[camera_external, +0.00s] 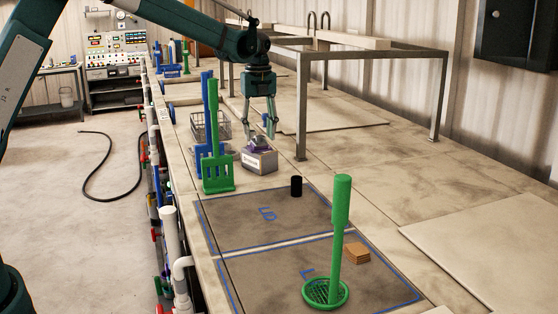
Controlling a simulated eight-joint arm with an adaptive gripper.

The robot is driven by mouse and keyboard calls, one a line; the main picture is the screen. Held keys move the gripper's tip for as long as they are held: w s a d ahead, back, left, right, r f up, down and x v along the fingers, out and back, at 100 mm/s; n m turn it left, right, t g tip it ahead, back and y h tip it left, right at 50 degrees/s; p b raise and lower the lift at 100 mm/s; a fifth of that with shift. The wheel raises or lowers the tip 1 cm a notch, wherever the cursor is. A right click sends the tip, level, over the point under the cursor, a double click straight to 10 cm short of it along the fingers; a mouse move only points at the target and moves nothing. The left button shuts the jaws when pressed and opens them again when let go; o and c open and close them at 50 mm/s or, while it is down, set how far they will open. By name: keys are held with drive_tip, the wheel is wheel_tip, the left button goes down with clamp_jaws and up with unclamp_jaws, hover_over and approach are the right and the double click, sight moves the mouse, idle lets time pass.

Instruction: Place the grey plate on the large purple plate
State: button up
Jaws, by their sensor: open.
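My gripper (259,133) points straight down with its fingers spread open, low over a small grey box-like block (262,161) on the bench. No flat grey plate or large purple plate can be made out clearly; the grey block and purple piece are the only things of those colours near my gripper.
A green slotted paddle (218,172), blue racks (205,125) and a wire basket (201,128) stand left of the block. A black cylinder (296,186), a green strainer (326,292) and a wooden block (357,253) stand in front. A metal frame (301,115) rises on the right.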

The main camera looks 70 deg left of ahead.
sight(259, 137)
wheel_tip(259, 137, up, 11)
drive_tip(key=shift+b, duration=0.4)
drive_tip(key=shift+d+r, duration=0.15)
drive_tip(key=shift+r, duration=0.05)
idle(0.8)
drive_tip(key=s+d+r+n+t, duration=0.1)
drive_tip(key=s+d+r+n, duration=0.3)
drive_tip(key=d, duration=0.6)
drive_tip(key=s+d+r+n+t+y, duration=0.1)
drive_tip(key=s+d+r+n, duration=0.1)
drive_tip(key=s+d, duration=0.6)
drive_tip(key=s+d+r+n+t, duration=0.1)
drive_tip(key=s+d+r+n, duration=0.2)
drive_tip(key=d, duration=0.8)
drive_tip(key=s+d+f+n+t, duration=0.1)
drive_tip(key=s+d+f+n, duration=0.2)
drive_tip(key=s+d, duration=0.3)
drive_tip(key=s+d+f+n+t, duration=0.1)
drive_tip(key=s+d+f+n, duration=0.2)
drive_tip(key=s, duration=0.8)
drive_tip(key=s+d+f+n+t+h, duration=0.1)
drive_tip(key=s+d+f+n+t, duration=0.1)
drive_tip(key=s+d+f, duration=0.4)
drive_tip(key=s+d+n, duration=0.1)
drive_tip(key=s+d, duration=0.2)
drive_tip(key=shift+s+d, duration=0.3)
